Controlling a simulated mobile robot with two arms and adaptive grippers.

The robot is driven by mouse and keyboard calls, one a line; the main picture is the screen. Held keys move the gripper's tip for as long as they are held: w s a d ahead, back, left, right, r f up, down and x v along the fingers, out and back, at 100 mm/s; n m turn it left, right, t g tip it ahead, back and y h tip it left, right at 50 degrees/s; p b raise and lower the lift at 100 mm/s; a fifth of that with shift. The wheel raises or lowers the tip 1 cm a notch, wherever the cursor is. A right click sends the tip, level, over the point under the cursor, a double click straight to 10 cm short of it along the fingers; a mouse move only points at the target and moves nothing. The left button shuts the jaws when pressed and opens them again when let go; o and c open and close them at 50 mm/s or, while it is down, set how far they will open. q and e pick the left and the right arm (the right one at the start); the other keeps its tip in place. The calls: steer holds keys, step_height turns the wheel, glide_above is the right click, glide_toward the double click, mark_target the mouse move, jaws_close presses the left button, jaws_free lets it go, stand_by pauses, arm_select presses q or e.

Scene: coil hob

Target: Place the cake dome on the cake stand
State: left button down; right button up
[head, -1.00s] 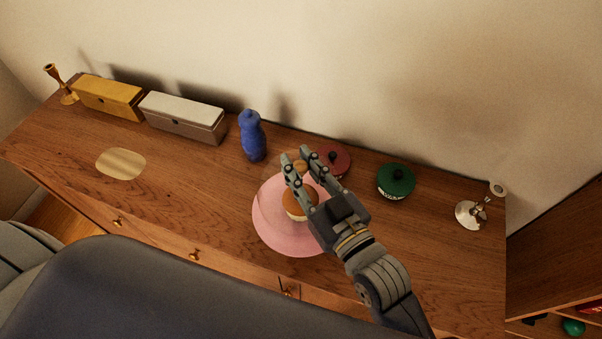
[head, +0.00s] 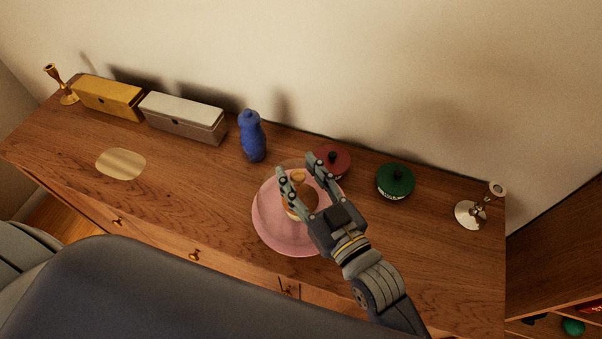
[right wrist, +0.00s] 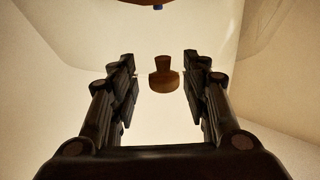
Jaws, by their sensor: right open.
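The pink cake stand (head: 272,238) is on the wooden cabinet top, with a brown-and-cream cake (head: 296,208) at its middle. The clear cake dome, best seen by its wooden knob (head: 298,176), appears to be over the cake and on the stand; its clear rim is hard to make out. My right gripper (head: 297,166) is open, its fingers on either side of the knob. In the right wrist view the knob (right wrist: 163,76) sits between the fingertips with a gap on each side. My left gripper is not in view.
A blue bottle (head: 252,137) stands behind the stand. A dark red pot (head: 335,163) and a green pot (head: 396,182) are close behind and right. A silver candlestick (head: 472,213) stands far right. Two boxes, yellow (head: 108,98) and grey (head: 184,120), and a tan disc (head: 121,164) are left.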

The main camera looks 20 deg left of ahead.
steer(key=shift+r, duration=0.2)
steer(key=b+v, duration=0.3)
steer(key=v, duration=0.9)
steer(key=shift+d+f, duration=0.1)
steer(key=shift+f, duration=0.05)
